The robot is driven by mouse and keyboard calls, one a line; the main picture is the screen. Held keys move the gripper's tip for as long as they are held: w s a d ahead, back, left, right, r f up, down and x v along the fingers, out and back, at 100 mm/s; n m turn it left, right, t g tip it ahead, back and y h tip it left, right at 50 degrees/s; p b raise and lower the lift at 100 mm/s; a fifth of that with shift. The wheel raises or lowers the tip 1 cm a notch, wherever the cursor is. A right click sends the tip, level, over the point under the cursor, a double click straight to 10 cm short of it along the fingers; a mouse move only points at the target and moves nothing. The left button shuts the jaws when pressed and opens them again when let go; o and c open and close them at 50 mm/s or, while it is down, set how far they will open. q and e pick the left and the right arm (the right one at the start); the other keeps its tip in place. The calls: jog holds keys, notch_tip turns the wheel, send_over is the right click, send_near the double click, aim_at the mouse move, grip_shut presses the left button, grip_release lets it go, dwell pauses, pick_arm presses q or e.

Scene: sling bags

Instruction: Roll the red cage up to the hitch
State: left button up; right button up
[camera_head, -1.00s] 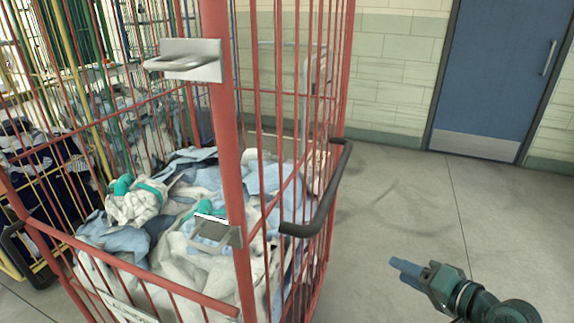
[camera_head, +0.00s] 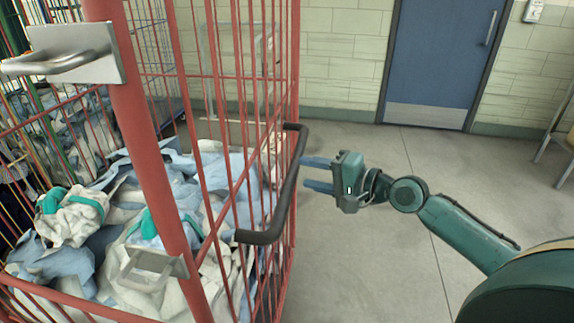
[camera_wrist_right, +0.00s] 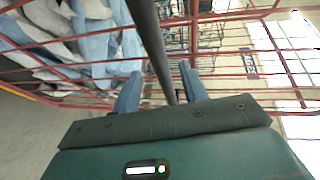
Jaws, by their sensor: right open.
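The red cage (camera_head: 137,115) fills the left of the head view, full of white, blue and teal cloths. Its black handle (camera_head: 288,190) sticks out on the right side. My right gripper (camera_head: 308,174) is open beside the handle, its blue fingertips pointing left at it. In the right wrist view the handle (camera_wrist_right: 150,45) runs between the two open fingers (camera_wrist_right: 160,82); I cannot tell how deep it sits. Nothing is held. My left gripper is out of view. I cannot make out a hitch for certain.
Steel brackets sit on the cage's near post, one high (camera_head: 105,50) and one lower (camera_head: 178,266). Other coloured cages stand at the far left. A blue door (camera_head: 435,60) is in the tiled back wall. The grey floor (camera_head: 370,270) right of the cage is clear.

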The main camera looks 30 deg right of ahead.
jog(key=x, duration=0.6)
jog(key=shift+w+a+p, duration=0.2)
jog(key=shift+w+p, duration=0.15)
jog(key=shift+c, duration=0.2)
grip_shut()
